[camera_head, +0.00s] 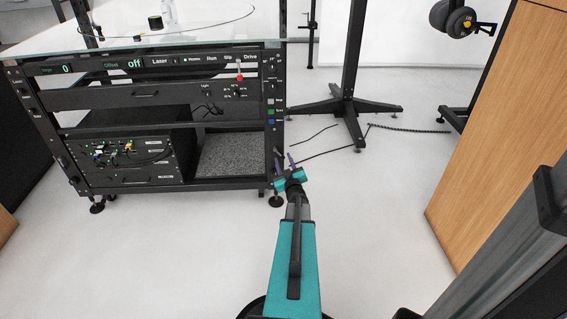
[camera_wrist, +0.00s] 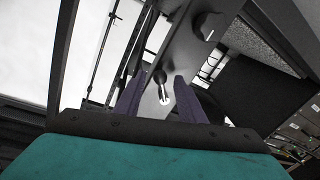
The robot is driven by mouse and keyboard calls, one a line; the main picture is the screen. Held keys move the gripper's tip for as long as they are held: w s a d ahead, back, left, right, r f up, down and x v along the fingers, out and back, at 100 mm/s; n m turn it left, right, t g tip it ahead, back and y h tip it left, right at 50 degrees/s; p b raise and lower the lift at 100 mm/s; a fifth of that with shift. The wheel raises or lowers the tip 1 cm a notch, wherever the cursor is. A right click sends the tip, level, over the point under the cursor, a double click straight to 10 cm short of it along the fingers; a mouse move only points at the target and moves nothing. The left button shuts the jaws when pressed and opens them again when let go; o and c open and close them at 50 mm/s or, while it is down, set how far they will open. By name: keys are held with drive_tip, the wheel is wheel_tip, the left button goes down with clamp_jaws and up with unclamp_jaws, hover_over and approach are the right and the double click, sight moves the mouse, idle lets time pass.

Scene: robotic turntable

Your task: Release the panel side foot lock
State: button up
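The black turntable bench (camera_head: 150,188) stands at the left in the head view, with its control panel (camera_head: 160,62) at the front. A round foot (camera_head: 276,201) is under its front right corner post, and another foot (camera_head: 97,206) is at the front left. My gripper (camera_head: 285,160) is in front of the right post, above the foot, with its purple fingers apart. In the wrist view my gripper (camera_wrist: 157,88) is open, and a small dark lever with a bright tip (camera_wrist: 163,92) shows between the fingers. I cannot tell whether they touch it. The lever's base is partly hidden.
A dark stand (camera_head: 350,105) with spread legs is behind the gripper, with cables on the floor. A wooden cabinet (camera_head: 500,130) stands at the right. The white floor (camera_head: 150,260) in front of the bench is clear.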

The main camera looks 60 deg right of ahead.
drive_tip(key=shift+c, duration=0.4)
clamp_jaws()
drive_tip(key=shift+r, duration=0.15)
drive_tip(key=shift+s+d+r+n+g+p, duration=0.15)
drive_tip(key=shift+r+n+p, duration=0.05)
drive_tip(key=shift+n, duration=0.45)
drive_tip(key=shift+s+d+r+n+g+p, duration=0.1)
drive_tip(key=shift+s+r+n+g+p, duration=0.1)
drive_tip(key=shift+n, duration=0.45)
drive_tip(key=shift+s+d+r+n+g, duration=0.15)
drive_tip(key=shift+r+n, duration=0.2)
drive_tip(key=shift+n, duration=0.55)
drive_tip(key=shift+d+r+n+g, duration=0.1)
drive_tip(key=shift+r+n, duration=0.25)
drive_tip(key=shift+n, duration=0.55)
drive_tip(key=shift+o, duration=0.4)
unclamp_jaws()
